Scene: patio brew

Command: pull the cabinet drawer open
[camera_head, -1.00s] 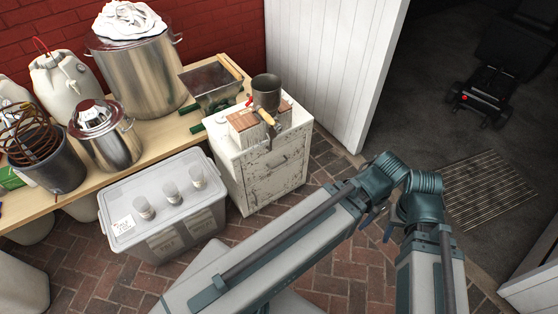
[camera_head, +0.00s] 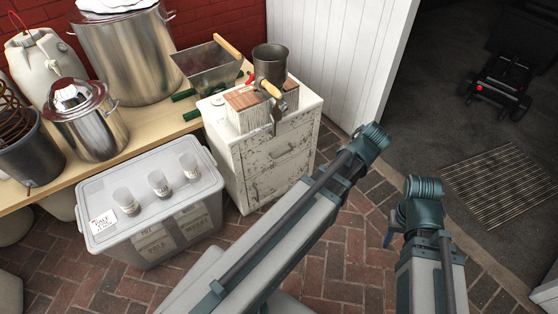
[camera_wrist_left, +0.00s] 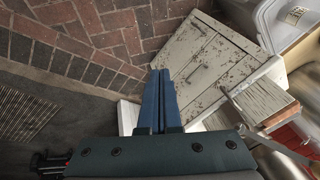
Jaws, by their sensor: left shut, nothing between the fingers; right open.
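The worn white cabinet (camera_head: 238,168) stands on the brick floor at the end of the bench. Its drawer (camera_head: 272,160) looks closed and has a dark handle (camera_head: 284,153) on its front. In the left wrist view the cabinet (camera_wrist_left: 243,42) appears tilted, with the drawer handle (camera_wrist_left: 195,73) right of the fingers. My left gripper (camera_wrist_left: 160,72) is shut and empty, its blue fingertips beside the cabinet front in the picture and not gripping the handle. My left arm hides it in the head view. My right gripper (camera_head: 388,237) is open, low over the bricks, mostly hidden by its wrist.
A grinder (camera_head: 270,75) with a wooden box sits on the cabinet. A lidded grey bin (camera_head: 150,250) stands left of it, and the wooden bench (camera_head: 150,128) holds pots. A white door (camera_head: 335,55) is behind. Brick floor is clear in front of the cabinet.

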